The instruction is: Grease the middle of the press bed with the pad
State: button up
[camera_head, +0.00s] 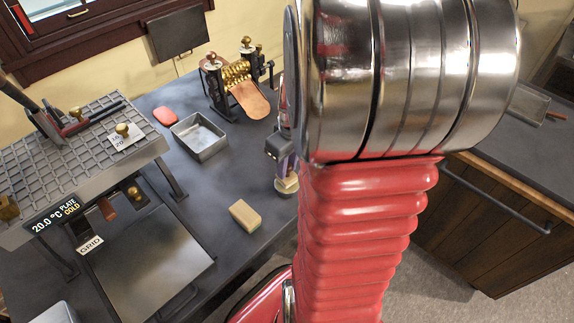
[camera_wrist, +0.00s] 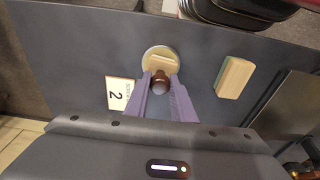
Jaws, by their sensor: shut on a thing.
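My gripper (camera_wrist: 160,80) is shut on the brown knob of a tan pad (camera_wrist: 159,61). The pad is over a round pale dish (camera_wrist: 147,54); I cannot tell whether it still touches the dish. In the head view, my gripper (camera_head: 284,166) is low over the bench at the right, partly hidden by my arm, with the pad below it. The press bed (camera_head: 152,268) is a flat, bare-looking steel plate at the lower left, under the raised grid plate (camera_head: 75,140). My gripper is to the right of the bed and apart from it.
A tan and green sponge block (camera_head: 245,215) lies between the bed and my gripper. A metal tray (camera_head: 199,137), a red soap-like piece (camera_head: 165,116) and a brass roller device (camera_head: 238,80) stand behind. A card marked 2 (camera_wrist: 119,94) lies beside the dish.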

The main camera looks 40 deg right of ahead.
jog(key=shift+s+f, duration=0.1)
jog(key=shift+f, duration=0.45)
dwell(1.9)
jog(key=shift+r, duration=3.55)
